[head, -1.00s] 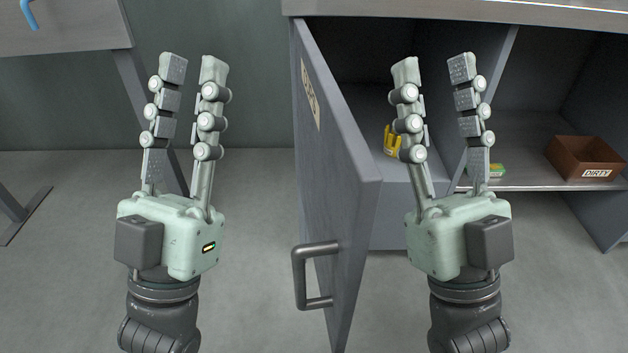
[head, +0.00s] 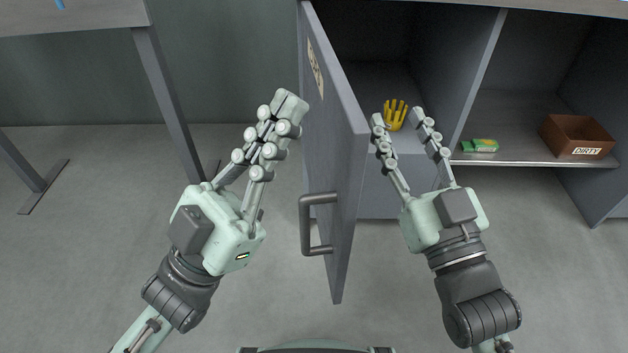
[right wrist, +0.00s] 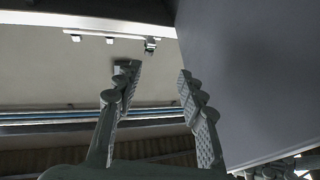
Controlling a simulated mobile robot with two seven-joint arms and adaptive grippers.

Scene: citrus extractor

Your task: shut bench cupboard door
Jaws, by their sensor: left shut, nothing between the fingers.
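The cupboard door (head: 338,150) stands open, swung out from the bench toward me, with a label near its top and a grey bar handle (head: 306,225) on its left face. My left gripper (head: 288,110) is shut and empty, to the left of the door above the handle; I cannot tell whether it touches the door. My right gripper (head: 400,115) is open and empty, to the right of the door in front of the cupboard opening. It also shows in the right wrist view (right wrist: 158,75), with a flat grey panel at the right.
Inside the cupboard is a yellow hand-shaped thing (head: 395,114). A shelf to the right holds a green box (head: 480,145) and a brown bin labelled DIRTY (head: 578,136). A table leg (head: 165,95) stands at the left. The floor between is clear.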

